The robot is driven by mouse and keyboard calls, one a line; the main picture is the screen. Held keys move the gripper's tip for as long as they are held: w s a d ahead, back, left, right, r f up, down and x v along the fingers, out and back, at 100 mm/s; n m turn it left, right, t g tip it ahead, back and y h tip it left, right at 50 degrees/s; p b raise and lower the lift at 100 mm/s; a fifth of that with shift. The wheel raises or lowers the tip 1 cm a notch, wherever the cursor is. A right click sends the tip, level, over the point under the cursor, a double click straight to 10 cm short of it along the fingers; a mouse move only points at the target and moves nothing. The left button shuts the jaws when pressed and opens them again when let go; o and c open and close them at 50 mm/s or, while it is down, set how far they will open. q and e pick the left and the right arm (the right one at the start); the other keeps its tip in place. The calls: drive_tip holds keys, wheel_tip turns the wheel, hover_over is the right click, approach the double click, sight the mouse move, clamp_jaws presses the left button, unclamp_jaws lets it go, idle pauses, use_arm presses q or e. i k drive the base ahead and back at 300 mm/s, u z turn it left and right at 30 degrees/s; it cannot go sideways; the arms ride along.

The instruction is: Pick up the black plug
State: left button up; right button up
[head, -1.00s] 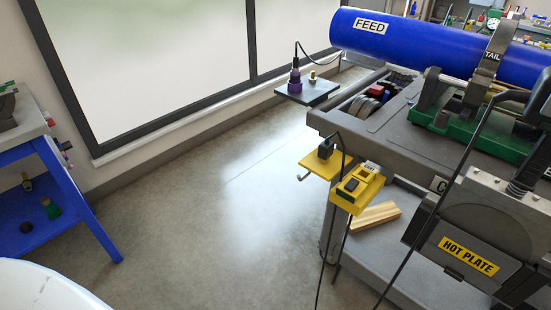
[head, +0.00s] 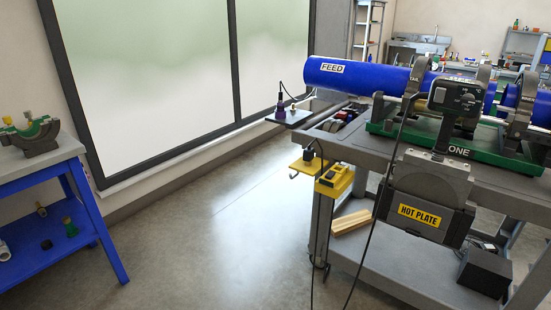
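The black plug (head: 308,155) stands on the small yellow shelf (head: 301,165) at the left front corner of the grey cart, with a black cord rising from it. A yellow socket box (head: 334,181) is fixed just to the right of the shelf. Neither of my grippers is in the head view, so nothing is seen touching the plug.
The cart (head: 360,152) carries a blue pipe (head: 355,75) marked FEED and a hot plate (head: 421,213) hanging at its front. A black cord hangs in front of the cart. A blue bench (head: 35,179) stands at the left. The floor (head: 215,235) between is clear.

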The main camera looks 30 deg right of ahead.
sight(308, 153)
drive_tip(key=u, duration=0.45)
drive_tip(key=i, duration=1.7)
drive_tip(key=z, duration=0.65)
drive_tip(key=i, duration=1.15)
drive_tip(key=z, duration=1.5)
drive_tip(key=i, duration=0.2)
